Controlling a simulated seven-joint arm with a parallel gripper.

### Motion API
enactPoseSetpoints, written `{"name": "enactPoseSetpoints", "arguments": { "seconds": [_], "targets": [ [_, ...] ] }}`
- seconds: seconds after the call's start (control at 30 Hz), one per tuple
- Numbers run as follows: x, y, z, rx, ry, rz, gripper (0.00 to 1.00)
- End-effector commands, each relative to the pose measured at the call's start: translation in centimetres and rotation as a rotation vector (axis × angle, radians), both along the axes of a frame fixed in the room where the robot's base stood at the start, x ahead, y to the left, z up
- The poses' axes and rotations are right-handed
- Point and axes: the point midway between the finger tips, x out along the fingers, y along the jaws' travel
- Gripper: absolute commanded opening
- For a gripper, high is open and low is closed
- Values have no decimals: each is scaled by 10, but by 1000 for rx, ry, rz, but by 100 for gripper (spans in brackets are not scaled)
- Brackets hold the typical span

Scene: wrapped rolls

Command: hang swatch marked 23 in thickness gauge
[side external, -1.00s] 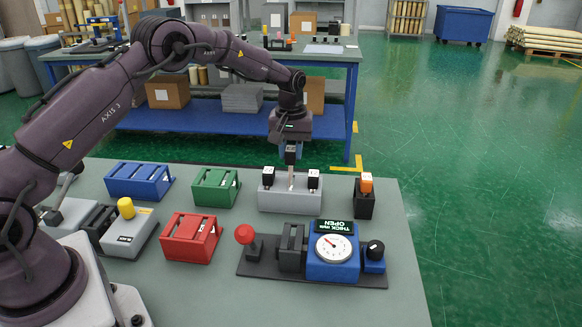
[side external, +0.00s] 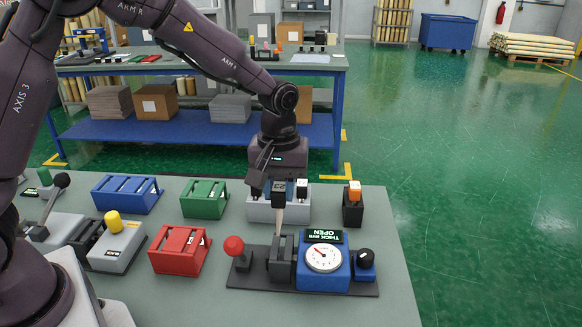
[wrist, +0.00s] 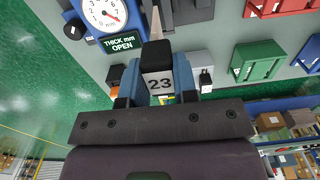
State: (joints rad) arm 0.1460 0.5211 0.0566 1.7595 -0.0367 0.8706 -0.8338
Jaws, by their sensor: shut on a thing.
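My gripper (side external: 279,192) is shut on the black-and-white handle of the swatch marked 23 (side external: 279,186). In the wrist view the number 23 (wrist: 160,84) faces the camera between the blue fingers. The swatch's pale strip (side external: 280,218) hangs down, with its lower end at the top of the grey slotted block (side external: 283,258) of the thickness gauge. I cannot tell whether the end is inside the slot. The gauge has a blue body with a white dial (side external: 323,258), a display (side external: 323,236) reading THICK mm OPEN, a red knob (side external: 234,246) and a black knob (side external: 365,257).
Behind the gauge stands a grey rack (side external: 258,210) with other black-and-white handles. A black holder with an orange-topped piece (side external: 353,205) is to its right. Red (side external: 178,250), green (side external: 204,198) and blue (side external: 127,193) racks and a yellow-knobbed grey box (side external: 117,243) lie left.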

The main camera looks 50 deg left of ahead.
Motion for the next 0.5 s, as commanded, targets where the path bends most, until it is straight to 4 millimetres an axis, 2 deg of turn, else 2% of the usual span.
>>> {"name": "enactPoseSetpoints", "arguments": {
  "seconds": [0.5],
  "targets": [
    [2, 0, -5, -1, -9, 25, 4]
  ]
}}
